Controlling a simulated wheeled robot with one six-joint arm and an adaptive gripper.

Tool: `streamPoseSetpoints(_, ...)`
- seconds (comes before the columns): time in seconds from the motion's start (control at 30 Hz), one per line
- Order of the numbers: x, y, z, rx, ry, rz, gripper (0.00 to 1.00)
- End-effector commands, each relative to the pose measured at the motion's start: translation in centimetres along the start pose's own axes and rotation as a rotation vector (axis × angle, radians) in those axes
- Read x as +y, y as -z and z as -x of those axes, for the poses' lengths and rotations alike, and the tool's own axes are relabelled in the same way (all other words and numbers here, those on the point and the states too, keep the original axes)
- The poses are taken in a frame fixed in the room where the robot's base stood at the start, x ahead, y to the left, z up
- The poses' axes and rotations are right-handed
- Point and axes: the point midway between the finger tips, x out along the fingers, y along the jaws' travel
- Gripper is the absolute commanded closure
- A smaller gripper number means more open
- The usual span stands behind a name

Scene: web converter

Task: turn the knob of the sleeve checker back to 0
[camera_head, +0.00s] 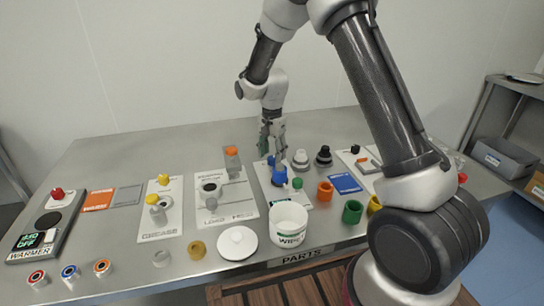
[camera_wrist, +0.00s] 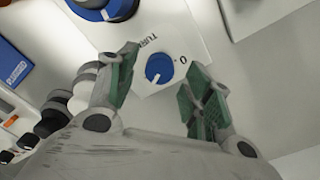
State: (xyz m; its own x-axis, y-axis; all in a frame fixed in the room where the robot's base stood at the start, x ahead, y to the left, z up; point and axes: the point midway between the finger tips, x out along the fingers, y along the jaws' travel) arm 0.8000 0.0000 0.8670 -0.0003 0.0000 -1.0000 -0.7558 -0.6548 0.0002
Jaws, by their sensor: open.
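The sleeve checker is a white panel (camera_wrist: 190,36) marked TURN and 0. Its small blue knob (camera_wrist: 159,68) carries a short white mark that seems to point to the lower left, away from the 0 at its right. A larger blue round part (camera_wrist: 105,8) sits on the same panel; it also shows in the head view (camera_head: 279,175). My gripper (camera_wrist: 160,85) is open, with its green-padded fingers on either side of the small knob in the wrist view. In the head view my gripper (camera_head: 272,145) hangs over the panel's back end. Contact with the knob cannot be told.
Black and white knobbed parts (camera_head: 301,160) stand right of the panel. A white wipes tub (camera_head: 288,226), an orange ring (camera_head: 325,192) and a green ring (camera_head: 352,212) stand in front. A grey station with an orange top (camera_head: 232,160) is to the left.

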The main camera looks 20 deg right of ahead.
Motion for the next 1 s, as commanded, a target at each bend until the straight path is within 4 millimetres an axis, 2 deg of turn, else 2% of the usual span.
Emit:
streamPoseSetpoints(0.13,0.03,-0.01,-1.3,0.0,-0.001,0.001,0.49)
streamPoseSetpoints(0.4,0.02,-0.01,-1.52,0.0,0.0,0.001,0.49)
streamPoseSetpoints(0.47,0.02,-0.01,-1.52,0.0,0.0,0.001,0.57)
streamPoseSetpoints(0.67,0.02,-0.01,-1.51,0.0,0.0,0.001,0.93)
streamPoseSetpoints(1.0,0.01,0.0,-1.49,0.0,0.0,0.033,0.95)
